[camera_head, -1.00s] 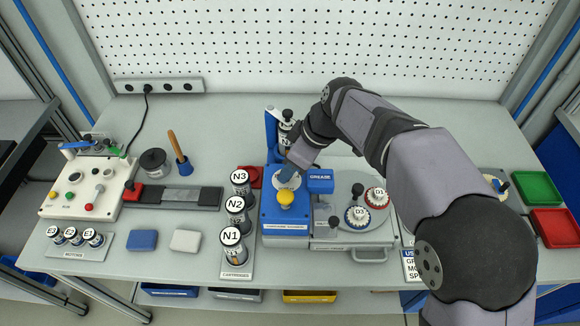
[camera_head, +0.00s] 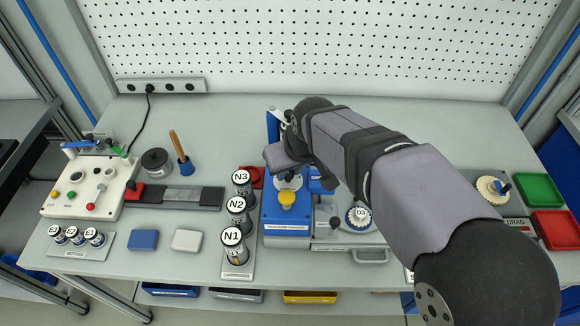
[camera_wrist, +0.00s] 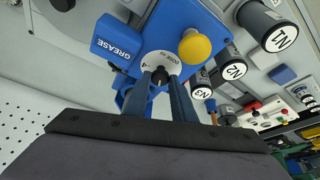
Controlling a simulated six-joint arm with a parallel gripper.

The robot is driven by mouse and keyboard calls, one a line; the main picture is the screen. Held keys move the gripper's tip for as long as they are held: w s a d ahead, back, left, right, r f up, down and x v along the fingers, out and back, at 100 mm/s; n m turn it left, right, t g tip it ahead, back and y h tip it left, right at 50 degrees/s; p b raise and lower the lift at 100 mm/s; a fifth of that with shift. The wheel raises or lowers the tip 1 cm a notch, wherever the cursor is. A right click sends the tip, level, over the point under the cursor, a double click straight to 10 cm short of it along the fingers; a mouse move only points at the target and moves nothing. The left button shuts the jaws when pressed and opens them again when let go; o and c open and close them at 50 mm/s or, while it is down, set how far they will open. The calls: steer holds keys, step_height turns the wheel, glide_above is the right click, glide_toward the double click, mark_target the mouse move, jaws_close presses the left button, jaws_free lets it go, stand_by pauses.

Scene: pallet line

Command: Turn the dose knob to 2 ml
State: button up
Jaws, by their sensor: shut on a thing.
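The dose knob is a small black knob (camera_wrist: 160,74) in the middle of a white dial plate (camera_wrist: 152,59) marked with dose lettering, on the blue grease machine (camera_head: 272,220). In the wrist view my gripper (camera_wrist: 163,80) has its two blue fingers on either side of the knob, shut on it. The dial's numbers are partly hidden by the fingers, so I cannot tell which value the knob points to. In the head view my arm covers most of the gripper, and the dial (camera_head: 288,182) shows only in part.
A yellow button (camera_head: 287,199) stands just in front of the dial. A blue GREASE block (camera_wrist: 117,39) is beside it. Cartridges N1 (camera_head: 233,238), N2 (camera_head: 236,206) and N3 (camera_head: 241,178) stand to the left. A round plate with a D3 disc (camera_head: 358,217) lies right.

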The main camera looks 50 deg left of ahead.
steer(key=shift+m, duration=0.3)
steer(key=o, duration=1)
steer(key=shift+r, duration=0.1)
steer(key=shift+b+v, duration=0.9)
steer(key=shift+v, duration=2.75)
steer(key=shift+s, duration=0.1)
